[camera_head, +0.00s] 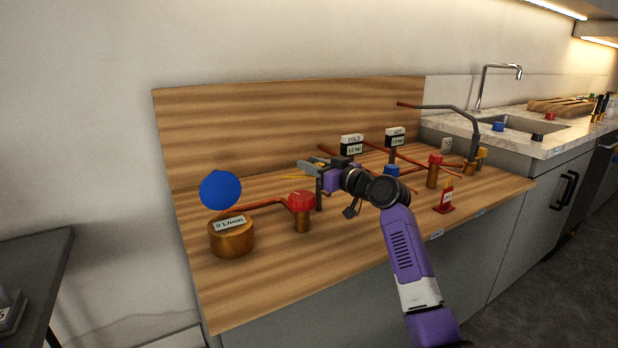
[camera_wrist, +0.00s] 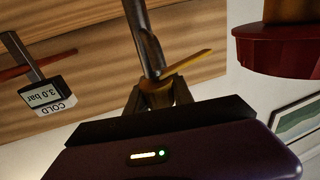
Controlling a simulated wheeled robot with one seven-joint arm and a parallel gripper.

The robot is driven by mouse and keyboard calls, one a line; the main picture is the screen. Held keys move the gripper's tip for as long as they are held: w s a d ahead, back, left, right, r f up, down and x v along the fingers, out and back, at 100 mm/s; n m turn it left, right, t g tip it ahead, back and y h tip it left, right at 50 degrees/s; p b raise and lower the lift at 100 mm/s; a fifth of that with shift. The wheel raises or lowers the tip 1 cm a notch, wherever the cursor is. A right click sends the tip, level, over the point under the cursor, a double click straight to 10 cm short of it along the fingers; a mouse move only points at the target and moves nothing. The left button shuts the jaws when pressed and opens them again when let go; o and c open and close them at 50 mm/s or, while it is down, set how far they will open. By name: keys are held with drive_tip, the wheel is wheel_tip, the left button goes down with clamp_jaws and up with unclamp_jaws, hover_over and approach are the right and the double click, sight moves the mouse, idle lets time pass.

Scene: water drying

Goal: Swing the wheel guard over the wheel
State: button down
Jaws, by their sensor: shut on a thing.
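A red wheel (camera_head: 301,197) sits on a brass post on the wooden board. It shows large at the upper right of the wrist view (camera_wrist: 285,48), which is upside down. My gripper (camera_head: 318,170) is just right of the wheel, above the board, beside a grey upright post (camera_head: 319,196). A thin yellow strip (camera_head: 296,177) reaches left from my gripper. In the wrist view my fingers (camera_wrist: 158,90) are closed where the yellow strip (camera_wrist: 190,62) meets a grey bar (camera_wrist: 146,40). The strip seems to be the wheel guard, but the grip itself is partly hidden.
A brass meter (camera_head: 232,240) reading 0 L/min stands left, with a blue disc (camera_head: 220,189) above it. COLD (camera_head: 352,145) and HOT (camera_head: 396,138) gauges stand behind my gripper. A second red wheel (camera_head: 436,158) and a red tagged stand (camera_head: 445,197) are to the right.

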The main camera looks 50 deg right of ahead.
drive_tip(key=shift+s+a+f+n+g+y+b, duration=0.15)
drive_tip(key=shift+a+n+g+y+b, duration=0.1)
drive_tip(key=shift+n+y+b, duration=1.2)
drive_tip(key=shift+s+a+r+n+g+y+b, duration=0.15)
drive_tip(key=shift+n+y+b, duration=0.8)
drive_tip(key=shift+y+b, duration=1)
drive_tip(key=shift+s+a+f+n+g+y+b, duration=0.1)
drive_tip(key=shift+a+f+n+g+y+b, duration=0.15)
drive_tip(key=shift+n+y+b, duration=1.45)
drive_tip(key=shift+r+m+g+y+p, duration=0.15)
drive_tip(key=shift+m+g+y+p, duration=0.15)
drive_tip(key=shift+y+p, duration=0.35)
drive_tip(key=c, duration=1.1)
unclamp_jaws()
drive_tip(key=shift+a+r, duration=0.1)
drive_tip(key=shift+a, duration=0.05)
drive_tip(key=p+v, duration=0.1)
drive_tip(key=v, duration=0.6)
drive_tip(key=shift+s+d+p, duration=0.25)
drive_tip(key=shift+s+p, duration=0.05)
drive_tip(key=shift+s, duration=0.05)
